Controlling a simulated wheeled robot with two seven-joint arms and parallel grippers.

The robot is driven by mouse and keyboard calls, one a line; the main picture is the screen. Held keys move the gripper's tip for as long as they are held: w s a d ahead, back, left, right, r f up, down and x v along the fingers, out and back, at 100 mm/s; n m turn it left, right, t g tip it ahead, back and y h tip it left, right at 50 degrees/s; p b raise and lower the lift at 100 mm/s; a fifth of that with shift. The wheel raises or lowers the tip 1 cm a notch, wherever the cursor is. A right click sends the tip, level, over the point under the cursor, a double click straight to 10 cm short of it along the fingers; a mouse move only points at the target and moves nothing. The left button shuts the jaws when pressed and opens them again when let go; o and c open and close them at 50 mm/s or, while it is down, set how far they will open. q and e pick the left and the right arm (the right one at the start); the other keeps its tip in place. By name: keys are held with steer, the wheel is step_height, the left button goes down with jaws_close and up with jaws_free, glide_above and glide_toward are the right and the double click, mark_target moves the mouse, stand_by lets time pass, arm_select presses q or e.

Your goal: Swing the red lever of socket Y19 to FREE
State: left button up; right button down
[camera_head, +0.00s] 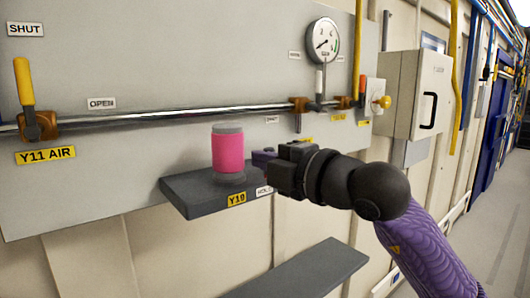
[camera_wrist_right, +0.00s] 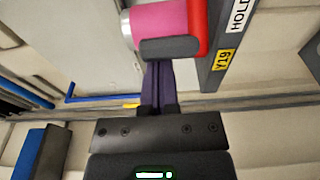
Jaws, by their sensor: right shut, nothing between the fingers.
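The socket Y19 (camera_head: 190,196) is a dark grey shelf on the wall panel, with a yellow Y19 label and a partly covered HOLD label on its front. A pink cylinder with a grey cap (camera_head: 228,150) stands upright in it. The red lever (camera_wrist_right: 200,28) shows in the right wrist view beside the cylinder's base, with a dark grey rounded piece (camera_wrist_right: 170,48) near it; in the head view I cannot make it out. My right gripper (camera_head: 264,157) is right of the cylinder, its purple fingers (camera_wrist_right: 157,68) shut and empty, close to the grey piece; contact is unclear. My left gripper is out of view.
A steel pipe (camera_head: 180,116) runs along the panel above the shelf, with a yellow-handled Y11 AIR valve (camera_head: 25,85) at left and a gauge (camera_head: 323,40). A grey box (camera_head: 415,95) stands right. A lower dark shelf (camera_head: 300,275) lies beneath.

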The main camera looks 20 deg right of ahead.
steer(key=shift+a, duration=0.1)
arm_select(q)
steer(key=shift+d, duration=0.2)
arm_select(e)
steer(key=shift+d+n+y, duration=0.2)
steer(key=shift+n+y, duration=0.1)
steer(key=shift+y, duration=0.1)
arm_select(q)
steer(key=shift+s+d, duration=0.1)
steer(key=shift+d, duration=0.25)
arm_select(e)
steer(key=shift+s+d+n+g+y, duration=0.2)
steer(key=shift+d+n+g+y, duration=0.1)
steer(key=shift+g+y, duration=0.1)
